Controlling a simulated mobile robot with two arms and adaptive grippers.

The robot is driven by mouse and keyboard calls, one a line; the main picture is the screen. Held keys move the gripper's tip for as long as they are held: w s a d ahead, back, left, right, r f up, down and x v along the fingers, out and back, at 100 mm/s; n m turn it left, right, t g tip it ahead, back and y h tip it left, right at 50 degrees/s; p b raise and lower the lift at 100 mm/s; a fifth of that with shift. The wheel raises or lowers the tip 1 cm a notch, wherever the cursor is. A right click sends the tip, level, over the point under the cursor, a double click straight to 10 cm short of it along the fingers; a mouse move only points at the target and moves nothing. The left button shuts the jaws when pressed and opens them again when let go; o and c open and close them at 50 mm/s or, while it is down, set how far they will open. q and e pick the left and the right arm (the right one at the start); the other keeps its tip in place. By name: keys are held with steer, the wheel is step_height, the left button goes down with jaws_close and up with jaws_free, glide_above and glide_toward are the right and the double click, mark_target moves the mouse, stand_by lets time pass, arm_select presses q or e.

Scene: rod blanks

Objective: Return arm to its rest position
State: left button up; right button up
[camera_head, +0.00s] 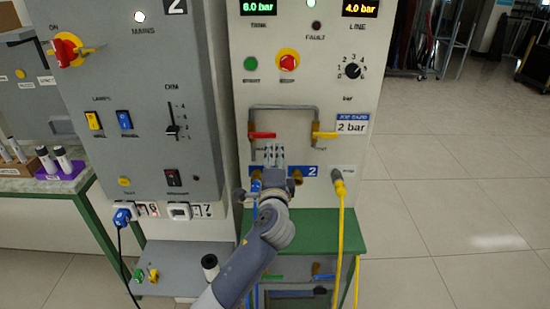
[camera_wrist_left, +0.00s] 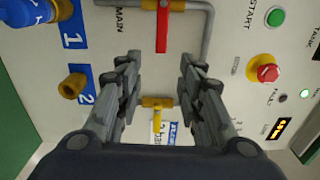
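My left arm (camera_head: 250,262) reaches up from the bottom of the head view to the pale pneumatic panel (camera_head: 385,85). My left gripper (camera_head: 274,150) is in front of the panel, just below the pipe loop. In the left wrist view the two fingers (camera_wrist_left: 160,62) stand wide apart with nothing between them. The red valve lever (camera_head: 262,135) and the yellow valve lever (camera_head: 325,135) are beyond the fingers; both also show in the wrist view, red (camera_wrist_left: 162,28) and yellow (camera_wrist_left: 156,112). I cannot tell if a fingertip touches the panel. My right gripper is not in view.
A blue connector (camera_wrist_left: 30,10) sits at port 1; the brass port 2 (camera_wrist_left: 72,86) is empty. A yellow hose (camera_head: 342,215) hangs right of my arm. A grey electrical cabinet (camera_head: 135,85) stands left, a green bench (camera_head: 335,228) below. Floor at right (camera_head: 450,200) is clear.

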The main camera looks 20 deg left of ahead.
arm_select(q)
steer(key=s+a+f+n+g+h, duration=0.15)
steer(key=s+f+n+g, duration=0.25)
steer(key=s+f, duration=0.5)
steer(key=s+a+f+n+g, duration=0.3)
steer(key=s+f+n, duration=0.1)
steer(key=s+f, duration=0.45)
steer(key=s+d+f+n+g+h, duration=0.1)
steer(key=s+f+n+g+h, duration=0.2)
steer(key=s, duration=1)
steer(key=s+d+f+n+g+h, duration=0.1)
steer(key=s+d+f+n+g, duration=0.2)
steer(key=s, duration=0.9)
step_height(320, 180, down, 27)
steer(key=s+a+m+g, duration=0.1)
steer(key=g, duration=0.1)
steer(key=s+a+f+g, duration=0.1)
steer(key=s+a+f, duration=0.2)
steer(key=s+f, duration=1.3)
steer(key=shift+s, duration=0.65)
steer(key=shift+y, duration=0.25)
